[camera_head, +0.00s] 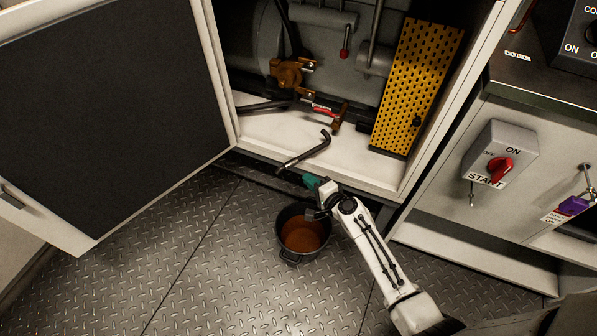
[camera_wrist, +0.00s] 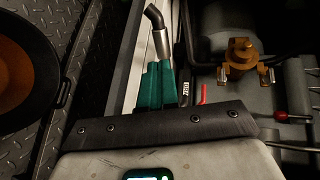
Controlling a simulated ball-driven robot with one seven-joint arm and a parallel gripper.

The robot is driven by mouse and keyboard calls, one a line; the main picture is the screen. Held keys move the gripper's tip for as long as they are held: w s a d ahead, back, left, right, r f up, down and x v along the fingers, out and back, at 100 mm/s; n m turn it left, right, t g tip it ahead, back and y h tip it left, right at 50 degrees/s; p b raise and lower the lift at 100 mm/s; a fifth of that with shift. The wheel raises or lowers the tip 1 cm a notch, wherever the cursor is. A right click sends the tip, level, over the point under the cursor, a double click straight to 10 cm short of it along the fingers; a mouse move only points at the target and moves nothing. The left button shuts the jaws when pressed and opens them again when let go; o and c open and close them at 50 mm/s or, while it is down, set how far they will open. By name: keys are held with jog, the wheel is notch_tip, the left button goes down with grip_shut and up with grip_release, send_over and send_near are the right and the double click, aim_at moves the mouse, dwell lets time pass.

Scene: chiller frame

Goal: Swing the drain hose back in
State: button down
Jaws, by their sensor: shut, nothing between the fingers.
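The drain hose (camera_head: 305,153), a short dark pipe with a bent end, lies over the pale cabinet floor, with one end at the front sill. In the wrist view the hose (camera_wrist: 159,42) shows just beyond my fingertips, its dark bent tip pointing away. My gripper (camera_head: 312,182) has teal fingers, shut and empty, low in front of the sill, just right of the hose's near end. In the wrist view the gripper (camera_wrist: 155,82) points toward the hose; I cannot tell whether they touch. A black bucket (camera_head: 281,240) with brown liquid stands on the floor below my gripper.
The cabinet door (camera_head: 110,110) stands open at left. Inside are a brass valve (camera_head: 287,73), a red-handled lever (camera_head: 322,109) and a yellow perforated panel (camera_head: 415,85). A switch box (camera_head: 500,152) is at right. The plate floor left of the bucket is clear.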

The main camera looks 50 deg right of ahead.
jog(key=b+x, duration=0.1)
jog(key=x, duration=0.5)
jog(key=shift+w, duration=0.25)
jog(key=shift+w, duration=0.15)
